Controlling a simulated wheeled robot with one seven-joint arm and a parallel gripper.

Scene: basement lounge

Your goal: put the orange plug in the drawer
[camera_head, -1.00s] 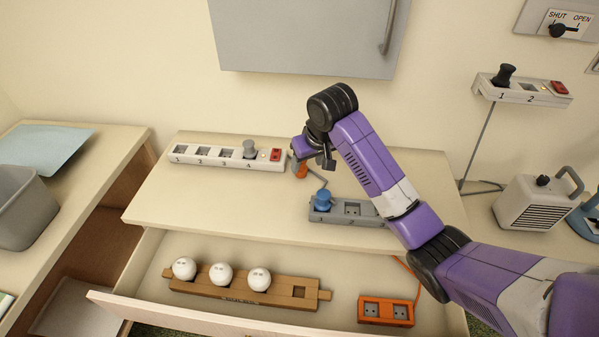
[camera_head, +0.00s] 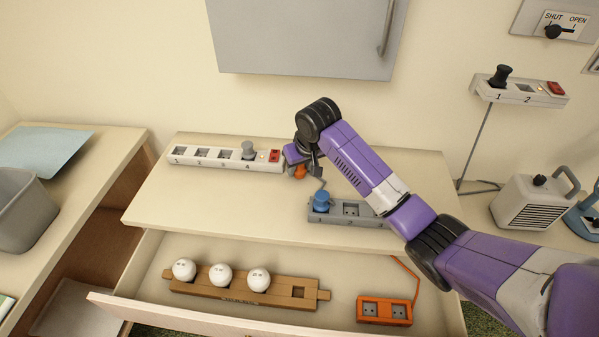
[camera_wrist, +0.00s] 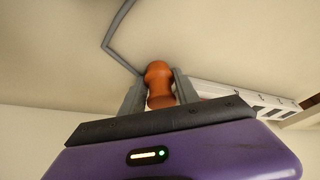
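The orange plug (camera_wrist: 159,85) sits between the two grey fingers of my gripper (camera_wrist: 159,92) in the wrist view, with a finger against each side. In the head view the orange plug (camera_head: 298,172) shows just under my gripper (camera_head: 303,169), over the back of the cabinet top, right of the white power strip. Whether it touches the top is hard to tell. The drawer (camera_head: 205,318) below is pulled open. It holds a wooden rack (camera_head: 225,291) with several white balls, and an orange socket block (camera_head: 385,310) at its right.
A white power strip (camera_head: 210,159) with a grey plug lies at the back left. A grey socket block (camera_head: 350,211) with a blue plug (camera_head: 321,200) stands right of my gripper. A grey cabinet (camera_head: 300,35) hangs above.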

